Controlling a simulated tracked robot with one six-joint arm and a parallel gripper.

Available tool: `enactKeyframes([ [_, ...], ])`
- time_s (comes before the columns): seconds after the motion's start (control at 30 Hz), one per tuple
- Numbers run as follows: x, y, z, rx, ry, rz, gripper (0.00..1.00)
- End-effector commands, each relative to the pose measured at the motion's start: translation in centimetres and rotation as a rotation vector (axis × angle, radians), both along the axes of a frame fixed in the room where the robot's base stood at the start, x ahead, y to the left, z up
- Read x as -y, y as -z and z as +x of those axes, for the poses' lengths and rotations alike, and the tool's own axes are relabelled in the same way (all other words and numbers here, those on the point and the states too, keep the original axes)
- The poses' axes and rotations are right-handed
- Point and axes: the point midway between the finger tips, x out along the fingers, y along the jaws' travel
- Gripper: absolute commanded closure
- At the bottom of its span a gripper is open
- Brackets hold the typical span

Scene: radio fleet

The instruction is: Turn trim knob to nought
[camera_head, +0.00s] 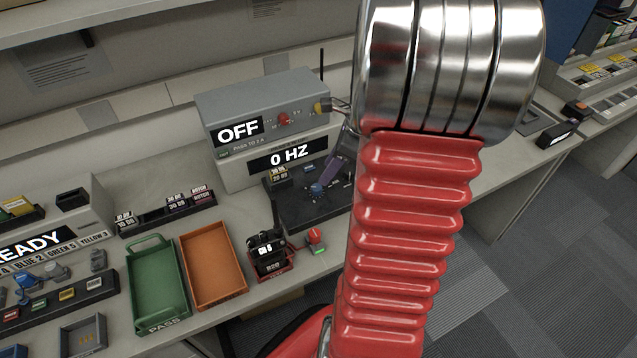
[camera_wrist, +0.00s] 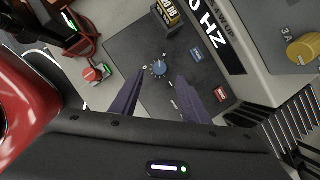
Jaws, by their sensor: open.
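A small blue knob (camera_wrist: 159,68) sits on a dark panel (camera_wrist: 146,100) in the wrist view. It also shows in the head view (camera_head: 317,188). I take it as the trim knob, but I cannot read a trim label or its pointer. The display (camera_head: 288,156) behind it reads 0 HZ. My gripper (camera_wrist: 161,80) is open, with one dark purple finger on each side of the line to the knob. The fingers appear to be above the panel, and I see no contact. In the head view my arm hides part of the gripper and panel.
A grey box (camera_head: 265,100) reading OFF, with red and yellow knobs, stands above the display. A labelled block (camera_wrist: 168,17) stands near the blue knob. A red-based holder (camera_head: 268,262), an orange tray (camera_head: 212,265) and a green PASS tray (camera_head: 155,285) are at left.

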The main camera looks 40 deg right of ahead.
Motion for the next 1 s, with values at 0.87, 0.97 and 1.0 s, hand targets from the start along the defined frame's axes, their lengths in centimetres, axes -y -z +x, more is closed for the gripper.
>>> enactKeyframes([
  [0.87,-1.7,7.3,2.6,0.000,-0.002,-0.001,0.58],
  [0.97,-1.7,7.3,2.6,0.000,-0.002,-0.001,0.62],
  [1.0,-1.7,7.3,2.6,0.001,-0.003,-0.001,0.65],
])
